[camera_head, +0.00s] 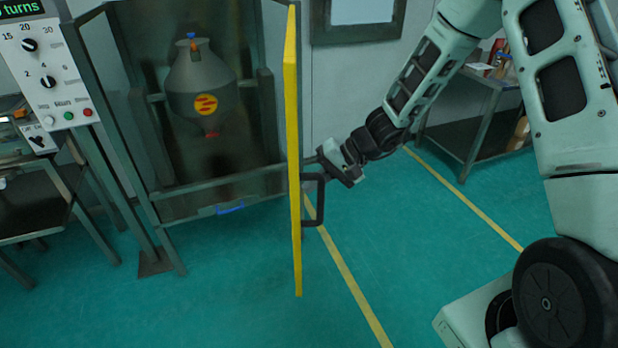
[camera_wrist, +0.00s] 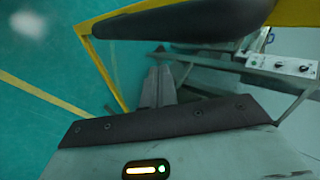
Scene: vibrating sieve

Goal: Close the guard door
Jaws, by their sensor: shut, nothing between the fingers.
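The guard door (camera_head: 293,150) stands open and is seen almost edge-on as a tall yellow strip at the right of the sieve's frame. Its dark bar handle (camera_head: 320,203) sticks out on the right side. My gripper (camera_head: 317,160) is shut and empty, close to the top of the handle; I cannot tell whether it touches handle or door. In the wrist view the shut fingers (camera_wrist: 159,88) point toward the area inside the door's yellow frame (camera_wrist: 104,70). A dark rounded bar (camera_wrist: 190,18), apparently the handle, crosses close above them.
The sieve's dark frame (camera_head: 165,212) holds a grey vessel (camera_head: 202,90) with a yellow-and-red label. A control panel (camera_head: 50,75) with knobs and buttons stands left. A shelf table (camera_head: 470,125) stands behind my arm. The green floor before the frame is clear.

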